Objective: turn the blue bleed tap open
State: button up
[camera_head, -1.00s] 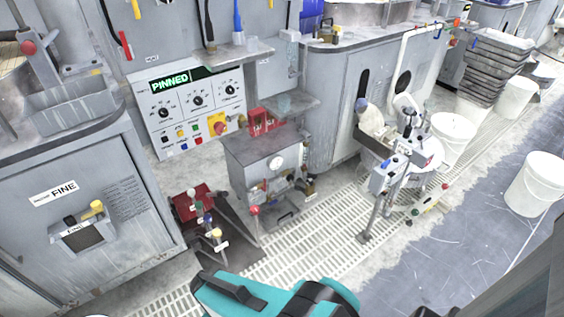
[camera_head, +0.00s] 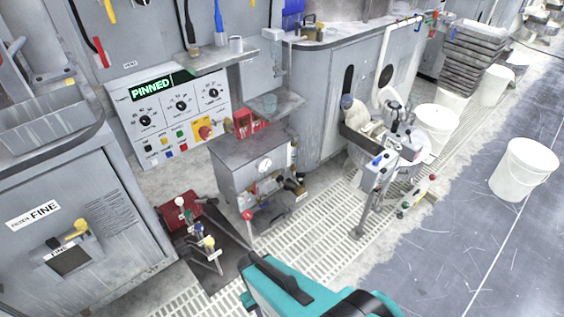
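I cannot pick out the blue bleed tap for certain. A small blue part (camera_head: 377,160) also shows on the grey box of a floor post to the right. A grey cabinet (camera_head: 236,150) with a round gauge stands between them, with small fittings at its front. My teal arm link crosses the bottom centre. My gripper is out of view.
A control panel (camera_head: 150,100) reading PINNED is on the wall behind. A red-knobbed lever (camera_head: 247,215) stands before the cabinet. A machine marked FINE (camera_head: 75,190) is at left. White buckets (camera_head: 522,172) stand at right. Pale floor grating (camera_head: 320,225) is open in the middle.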

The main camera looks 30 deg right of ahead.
aim_at(263, 204)
jog(key=z, duration=0.7)
jog(key=k, duration=0.95)
jog(key=u, duration=0.05)
jog(key=i, duration=0.95)
jog(key=z, duration=0.05)
